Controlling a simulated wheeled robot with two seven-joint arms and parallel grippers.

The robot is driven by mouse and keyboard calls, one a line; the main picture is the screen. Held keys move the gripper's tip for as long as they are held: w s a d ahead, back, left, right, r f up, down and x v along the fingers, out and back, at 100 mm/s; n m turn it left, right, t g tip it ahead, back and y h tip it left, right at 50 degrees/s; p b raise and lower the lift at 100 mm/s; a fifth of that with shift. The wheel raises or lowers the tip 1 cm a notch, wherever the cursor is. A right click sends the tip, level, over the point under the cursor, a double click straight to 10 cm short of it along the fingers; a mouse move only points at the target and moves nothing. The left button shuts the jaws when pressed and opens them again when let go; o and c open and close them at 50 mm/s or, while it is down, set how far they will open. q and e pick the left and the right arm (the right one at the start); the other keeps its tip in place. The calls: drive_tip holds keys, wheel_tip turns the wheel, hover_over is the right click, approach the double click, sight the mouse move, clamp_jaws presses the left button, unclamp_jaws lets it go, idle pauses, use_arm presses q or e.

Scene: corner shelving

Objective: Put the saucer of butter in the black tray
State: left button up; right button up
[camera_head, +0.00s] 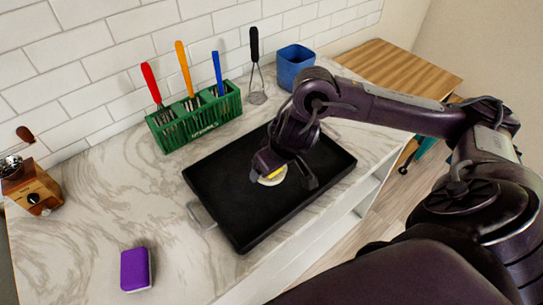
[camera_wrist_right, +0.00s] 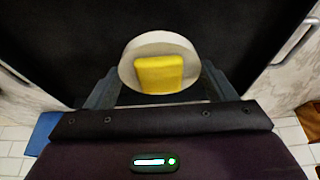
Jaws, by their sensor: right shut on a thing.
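The black tray (camera_head: 228,220) lies on the marble counter. The saucer (camera_head: 280,177) is pale, with a yellow block of butter (camera_head: 273,173) on it, and is partly hidden by my right gripper (camera_head: 284,180) in the head view. In the right wrist view the round saucer (camera_wrist_right: 131,72) and butter (camera_wrist_right: 160,74) sit between the two fingers of my right gripper (camera_wrist_right: 160,92), which is shut on the saucer. The saucer is over the middle of the tray; I cannot tell whether it touches the tray floor. My left gripper is not in view.
A green rack (camera_head: 192,117) with colored-handled utensils stands behind the tray. A whisk-like tool (camera_head: 256,70) and a blue cup (camera_head: 294,64) are to its right. A purple sponge (camera_head: 136,269) and wooden grinder (camera_head: 33,190) are on the left, with clear counter between.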

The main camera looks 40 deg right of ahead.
sight(271, 178)
drive_tip(key=shift+a+f, duration=0.1)
drive_tip(key=shift+f, duration=0.55)
wheel_tip(271, 178, down, 4)
drive_tip(key=shift+r+b, duration=0.15)
drive_tip(key=shift+b, duration=0.2)
drive_tip(key=o, duration=1.3)
